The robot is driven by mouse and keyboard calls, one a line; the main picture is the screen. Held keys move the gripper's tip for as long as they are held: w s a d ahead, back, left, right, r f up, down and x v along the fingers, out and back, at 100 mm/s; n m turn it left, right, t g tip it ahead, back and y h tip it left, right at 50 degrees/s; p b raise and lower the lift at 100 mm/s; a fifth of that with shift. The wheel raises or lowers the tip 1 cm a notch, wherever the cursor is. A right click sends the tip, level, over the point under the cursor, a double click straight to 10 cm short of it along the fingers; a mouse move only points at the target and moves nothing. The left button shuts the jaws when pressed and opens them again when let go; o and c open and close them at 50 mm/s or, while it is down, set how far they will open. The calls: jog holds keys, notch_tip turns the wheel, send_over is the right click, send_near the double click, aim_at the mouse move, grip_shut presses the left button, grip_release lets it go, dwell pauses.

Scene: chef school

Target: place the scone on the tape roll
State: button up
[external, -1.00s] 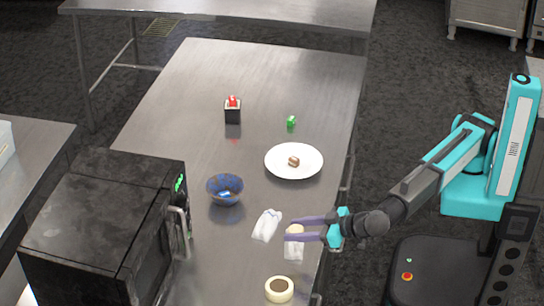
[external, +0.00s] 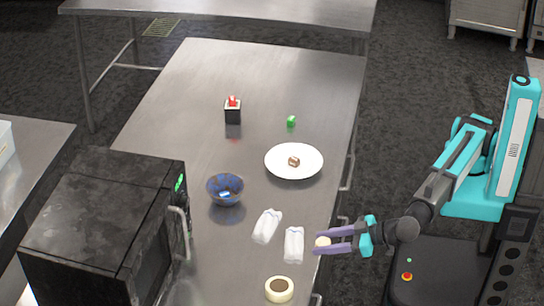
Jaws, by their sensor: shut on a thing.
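My gripper (external: 324,243) is shut on the scone (external: 322,241), a small pale round thing between the purple fingertips. It is by the right edge of the steel table, right of the white objects, and seems to be held above the table. The tape roll (external: 279,290) is a cream ring with a dark centre. It lies flat on the table near the bottom of the view, below and left of my gripper. Nothing shows on top of it.
Two white crumpled-looking objects (external: 267,226) (external: 294,244) lie left of my gripper. A blue bowl (external: 225,190), a white plate (external: 294,174) with a brown piece, a green item (external: 291,121) and a black box (external: 232,112) stand farther up. A dark oven (external: 100,230) is at left.

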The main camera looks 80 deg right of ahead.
jog(key=p, duration=0.4)
send_over(282, 301)
jog(key=shift+f, duration=0.7)
jog(key=shift+f, duration=0.1)
jog(key=shift+f+p, duration=0.6)
jog(key=shift+f, duration=1.1)
jog(key=shift+f+b, duration=0.2)
jog(key=shift+b, duration=0.1)
jog(key=o, duration=1.1)
jog(key=shift+r, duration=0.1)
jog(key=shift+c, duration=0.2)
jog(key=shift+r+p, duration=0.2)
jog(key=shift+p, duration=0.2)
jog(key=b+v, duration=0.3)
jog(key=v, duration=0.9)
jog(key=shift+b, duration=0.35)
